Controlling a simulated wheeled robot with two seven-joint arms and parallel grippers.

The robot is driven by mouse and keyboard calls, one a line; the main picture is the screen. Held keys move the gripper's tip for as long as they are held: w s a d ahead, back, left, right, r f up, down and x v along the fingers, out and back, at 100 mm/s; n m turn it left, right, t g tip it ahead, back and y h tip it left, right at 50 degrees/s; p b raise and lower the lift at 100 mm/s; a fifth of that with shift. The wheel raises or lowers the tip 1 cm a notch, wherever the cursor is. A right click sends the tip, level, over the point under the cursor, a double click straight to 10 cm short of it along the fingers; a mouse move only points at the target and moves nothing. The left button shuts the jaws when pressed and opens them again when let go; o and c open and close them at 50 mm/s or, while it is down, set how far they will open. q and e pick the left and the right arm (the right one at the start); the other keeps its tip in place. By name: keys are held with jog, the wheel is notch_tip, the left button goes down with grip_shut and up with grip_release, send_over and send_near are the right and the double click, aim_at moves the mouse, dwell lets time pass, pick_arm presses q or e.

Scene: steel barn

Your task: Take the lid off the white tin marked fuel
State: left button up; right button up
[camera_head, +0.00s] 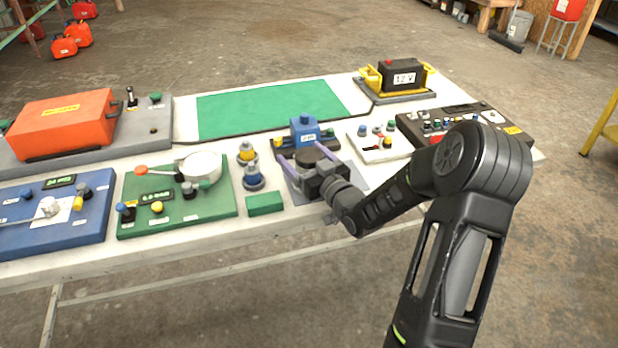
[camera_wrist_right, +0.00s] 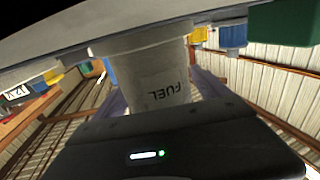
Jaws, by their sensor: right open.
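The white tin marked FUEL (camera_wrist_right: 150,75) shows in the right wrist view, which is upside down. It stands upright on the table, and my gripper body hides its top end there. In the head view a dark round top (camera_head: 309,155), seemingly its lid, shows between my purple fingers; the tin's side is hidden. My right gripper (camera_head: 306,151) is open, with one finger on each side of the tin. I cannot tell if the fingers touch it. My left gripper is not in view.
A blue device (camera_head: 305,131) stands close behind the tin. A green mat (camera_head: 268,107) lies bare behind.

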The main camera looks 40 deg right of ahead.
jog(key=shift+c, duration=0.5)
grip_shut()
dwell(0.5)
